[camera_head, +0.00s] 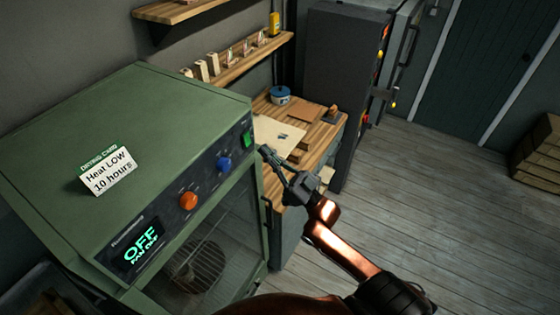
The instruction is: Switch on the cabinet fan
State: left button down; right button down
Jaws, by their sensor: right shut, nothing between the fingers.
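The green drying cabinet (130,120) stands at the left. Its front panel carries a display (142,250) reading "OFF", with a smaller line under it that is hard to read. An orange knob (188,201), a blue knob (224,164) and a green switch (246,137) sit along the panel toward the right. A round wire-guarded fan (197,268) shows through the cabinet's glass door. My right gripper (265,152) is shut and empty, with its tips just to the right of and slightly below the green switch; I cannot tell whether they touch. My left gripper is out of view.
A card (108,172) reading "Heat LOW 10 hours" stands on the cabinet top. Behind is a wooden bench (325,125) with a blue pot (280,95). A dark tall cabinet (340,70) stands beyond. Floor (450,180) at the right is clear; wooden crates (540,150) stand far right.

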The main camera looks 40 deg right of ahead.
jog(key=shift+w+a+f+p, duration=0.2)
jog(key=shift+w+a, duration=0.1)
jog(key=shift+w, duration=0.45)
jog(key=shift+w+a+f+p, duration=0.1)
jog(key=shift+w+a+f, duration=0.15)
jog(key=shift+w, duration=0.45)
jog(key=b, duration=0.2)
jog(key=shift+w+a+f+t+b, duration=0.15)
jog(key=shift+w+f+t+b, duration=0.2)
jog(key=shift+w+t+b, duration=0.05)
jog(key=shift+w+r, duration=0.15)
jog(key=shift+r, duration=0.05)
jog(key=shift+s+f, duration=0.1)
jog(key=shift+s, duration=0.5)
jog(key=b, duration=0.4)
send_near(249, 143)
jog(key=v, duration=0.6)
jog(key=shift+s, duration=0.2)
